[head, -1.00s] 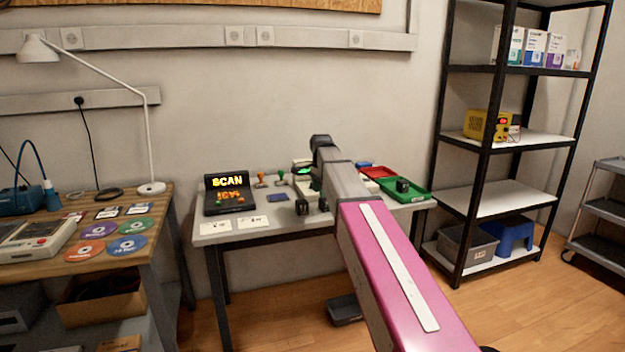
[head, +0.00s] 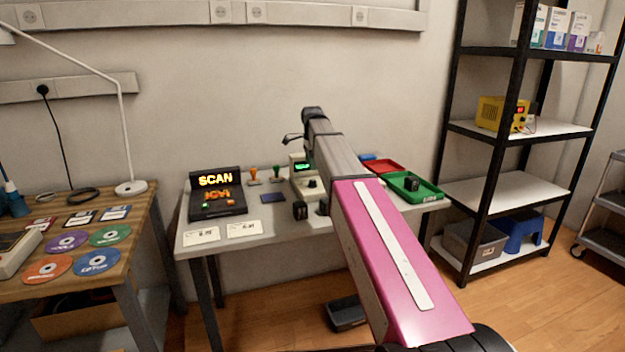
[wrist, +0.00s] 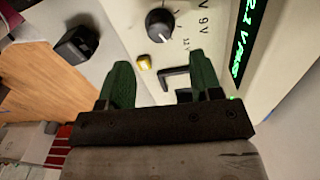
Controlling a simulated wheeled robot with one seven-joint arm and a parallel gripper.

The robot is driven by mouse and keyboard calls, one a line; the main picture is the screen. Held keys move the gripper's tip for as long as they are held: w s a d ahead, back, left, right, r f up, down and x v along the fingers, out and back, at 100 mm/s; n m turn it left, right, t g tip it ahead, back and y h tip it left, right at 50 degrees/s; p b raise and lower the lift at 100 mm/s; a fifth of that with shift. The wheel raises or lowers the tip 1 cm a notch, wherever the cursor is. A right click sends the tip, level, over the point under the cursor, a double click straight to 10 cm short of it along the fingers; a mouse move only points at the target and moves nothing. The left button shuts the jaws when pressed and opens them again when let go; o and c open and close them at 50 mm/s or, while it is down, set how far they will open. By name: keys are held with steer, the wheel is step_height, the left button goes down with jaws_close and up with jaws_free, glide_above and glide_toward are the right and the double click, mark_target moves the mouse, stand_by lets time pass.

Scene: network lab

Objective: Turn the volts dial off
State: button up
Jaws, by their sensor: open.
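The volts dial is a round black knob (wrist: 160,24) with a white pointer, on the beige face of a small power unit (wrist: 225,25). Printed voltage marks ring it, and the pointer is toward the 12 V mark. The unit's green display (wrist: 243,40) is lit and seems to read about 12.1 V. In the head view the unit (head: 298,187) stands on the grey table, partly behind my arm, with the knob (head: 312,183) on it. My gripper (wrist: 162,80) is open, its green fingers apart and empty, short of the knob. A yellow button and a black bracket shape lie between.
A black block (wrist: 75,42) stands beside the unit. On the table are a SCAN terminal (head: 217,195), labels, small stamps, a green tray (head: 425,196) and a red tray (head: 388,166). A shelf rack (head: 490,130) stands at the right, a wooden desk (head: 130,235) at the left.

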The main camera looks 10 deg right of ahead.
mark_target(313, 180)
step_height(313, 180, down, 7)
steer(key=shift+s+f, duration=0.1)
stand_by(0.4)
steer(key=c, duration=0.9)
